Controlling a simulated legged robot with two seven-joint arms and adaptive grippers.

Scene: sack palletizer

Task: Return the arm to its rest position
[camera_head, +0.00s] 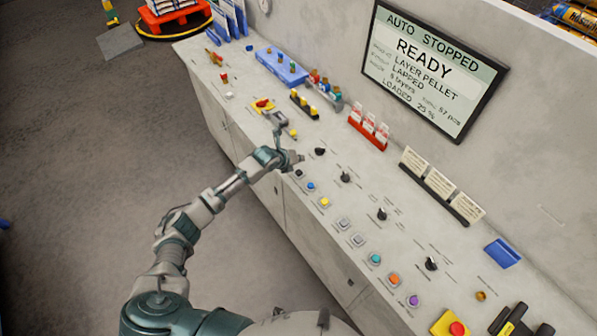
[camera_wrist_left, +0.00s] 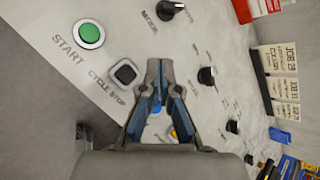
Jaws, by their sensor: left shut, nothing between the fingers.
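My left arm reaches in from the lower left of the head view. Its gripper (camera_head: 296,158) is over the front edge of the control console (camera_head: 235,95), beside the black button (camera_head: 298,173). In the left wrist view the two fingers of my left gripper (camera_wrist_left: 158,66) come together at the tips, with nothing between them. The tips are over the panel, right of the black CYCLE STOP button (camera_wrist_left: 125,72); I cannot tell whether they touch it. The green START button (camera_wrist_left: 89,34) is farther left. My right gripper does not show.
A row of coloured buttons (camera_head: 375,258) and several black knobs (camera_head: 381,213) run along the console. A wall screen (camera_head: 430,70) reads AUTO STOPPED, READY. Card holders (camera_head: 440,187) and a red rack (camera_head: 368,130) stand at the back. The floor (camera_head: 90,190) left of the console is clear.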

